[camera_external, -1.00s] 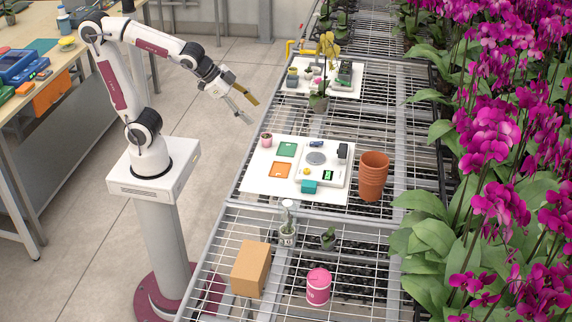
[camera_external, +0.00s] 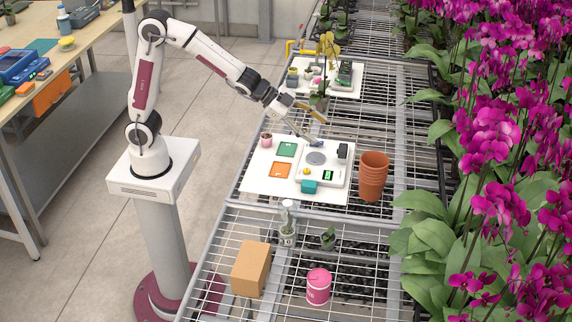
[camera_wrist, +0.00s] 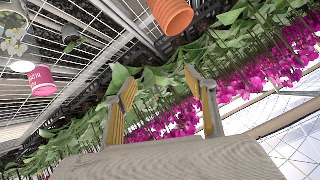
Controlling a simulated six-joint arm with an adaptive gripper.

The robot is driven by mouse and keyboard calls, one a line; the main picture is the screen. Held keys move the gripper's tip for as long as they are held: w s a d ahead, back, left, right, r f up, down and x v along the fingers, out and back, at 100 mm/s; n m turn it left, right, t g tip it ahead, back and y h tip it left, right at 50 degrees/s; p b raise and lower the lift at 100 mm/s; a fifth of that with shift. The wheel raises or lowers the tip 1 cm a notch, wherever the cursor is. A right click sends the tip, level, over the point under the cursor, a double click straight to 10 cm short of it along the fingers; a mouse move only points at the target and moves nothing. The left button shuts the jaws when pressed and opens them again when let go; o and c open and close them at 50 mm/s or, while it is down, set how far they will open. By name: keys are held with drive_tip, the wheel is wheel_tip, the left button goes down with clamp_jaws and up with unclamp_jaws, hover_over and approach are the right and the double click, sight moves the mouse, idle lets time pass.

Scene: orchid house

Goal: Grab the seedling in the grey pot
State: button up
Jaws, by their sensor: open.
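A small plant with dark green leaves stands in a dark greyish pot (camera_external: 328,242) on the front mesh bench. It also shows in the wrist view, as a small grey pot (camera_wrist: 70,33) at the upper left. Another small grey-blue pot (camera_external: 292,81) stands on the far white tray; its contents are too small to tell. My gripper (camera_external: 322,133) is open and empty, above the back part of the middle white board. In the wrist view its two yellow-padded fingers (camera_wrist: 160,75) are spread with no object between them.
The white board (camera_external: 255,183) carries a scale, coloured squares and a pink pot (camera_external: 266,141). Stacked terracotta pots (camera_external: 373,178) stand right of it. A cardboard box (camera_external: 250,270), a pink tin (camera_external: 318,287) and a labelled pot (camera_external: 287,238) occupy the front bench. Orchids crowd the right.

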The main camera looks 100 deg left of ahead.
drive_tip(key=w+d+f+m+h, duration=0.2)
drive_tip(key=w+d+f+h, duration=0.1)
drive_tip(key=w+f, duration=0.3)
drive_tip(key=m+g+h, duration=0.3)
drive_tip(key=m+h, duration=0.1)
drive_tip(key=h, duration=0.4)
approach(328, 242)
drive_tip(key=shift+w+a+f, duration=0.6)
drive_tip(key=shift+w+a, duration=0.05)
drive_tip(key=shift+a, duration=0.1)
drive_tip(key=shift+s+d+f+h, duration=0.25)
drive_tip(key=shift+s+f+h, duration=0.05)
drive_tip(key=shift+s+f, duration=0.1)
drive_tip(key=shift+w+d, duration=0.1)
drive_tip(key=shift+w+d+f+g, duration=0.15)
drive_tip(key=shift+w+d+f, duration=0.15)
drive_tip(key=shift+d, duration=0.15)
drive_tip(key=shift+w+d+f+g, duration=0.15)
drive_tip(key=shift+w+d, duration=0.15)
drive_tip(key=shift+d, duration=0.1)
